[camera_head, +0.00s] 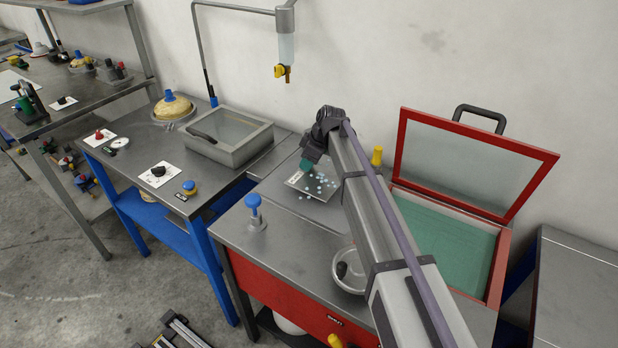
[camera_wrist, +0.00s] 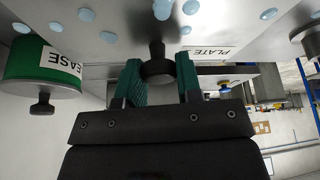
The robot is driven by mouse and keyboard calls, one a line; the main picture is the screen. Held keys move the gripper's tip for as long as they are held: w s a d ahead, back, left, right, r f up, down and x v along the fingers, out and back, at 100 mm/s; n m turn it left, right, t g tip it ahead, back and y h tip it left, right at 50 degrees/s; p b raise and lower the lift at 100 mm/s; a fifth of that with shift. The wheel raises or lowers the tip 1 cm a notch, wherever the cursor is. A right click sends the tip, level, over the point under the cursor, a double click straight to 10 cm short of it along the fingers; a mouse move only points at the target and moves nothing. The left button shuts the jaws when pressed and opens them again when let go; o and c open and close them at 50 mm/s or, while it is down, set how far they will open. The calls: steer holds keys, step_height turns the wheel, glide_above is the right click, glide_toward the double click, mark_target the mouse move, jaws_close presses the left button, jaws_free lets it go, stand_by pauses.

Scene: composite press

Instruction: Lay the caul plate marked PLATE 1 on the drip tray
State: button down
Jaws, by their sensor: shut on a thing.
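My gripper (camera_head: 306,164) has teal fingers and points down at the far side of the red-fronted bench. In the wrist view my gripper (camera_wrist: 160,80) is shut on the black knob (camera_wrist: 156,50) of a grey metal plate (camera_wrist: 130,38). The plate carries pale blue drops and a white label reading PLATE; its number cannot be read. The plate (camera_head: 323,193) also shows in the head view, under my gripper and partly hidden by my arm. I cannot tell whether it touches the surface below. I cannot pick out the drip tray for certain.
A red-framed box (camera_head: 503,262) with its lid raised and a teal bed stands right of my arm. A grey glass-topped box (camera_head: 228,142) stands left. A blue-knobbed post (camera_head: 254,210) and a bowl (camera_head: 347,281) are nearby. A yellow-tapped dispenser (camera_head: 286,50) hangs above.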

mark_target(320, 171)
steer(key=shift+f+b, duration=1.8)
steer(key=shift+f, duration=0.2)
steer(key=c, duration=0.8)
jaws_free()
steer(key=shift+r, duration=0.1)
steer(key=p+v, duration=1.1)
steer(key=v, duration=0.1)
steer(key=shift+r+p, duration=0.15)
steer(key=shift+p, duration=0.15)
steer(key=shift+d, duration=0.1)
